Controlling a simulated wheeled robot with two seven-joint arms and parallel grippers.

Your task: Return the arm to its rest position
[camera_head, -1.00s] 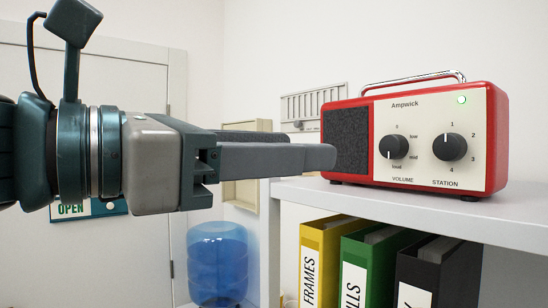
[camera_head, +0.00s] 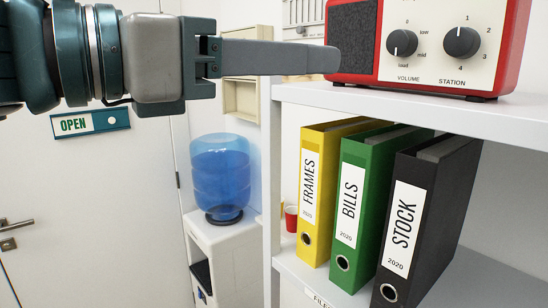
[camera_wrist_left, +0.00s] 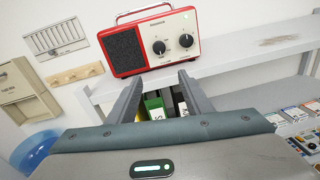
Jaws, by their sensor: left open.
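My left gripper (camera_head: 331,60) comes in from the left in the head view, in front of the red radio (camera_head: 355,40). From the side its fingers overlap there. In the left wrist view the two fingers (camera_wrist_left: 159,78) stand apart with nothing held between them. The radio also shows in the wrist view (camera_wrist_left: 126,50), upright on the white shelf (camera_head: 400,107), beyond the fingertips. The volume knob (camera_head: 402,43) points at loud and the station knob (camera_head: 461,42) at 1. My right gripper is not in view.
Below the shelf top stand a yellow binder (camera_head: 314,225), a green binder (camera_head: 349,235) and a black binder (camera_head: 440,200). A blue water bottle (camera_head: 220,175) sits on a white dispenser (camera_head: 235,255). A red cup (camera_head: 291,218) is near the binders. A door (camera_head: 100,200) is at left.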

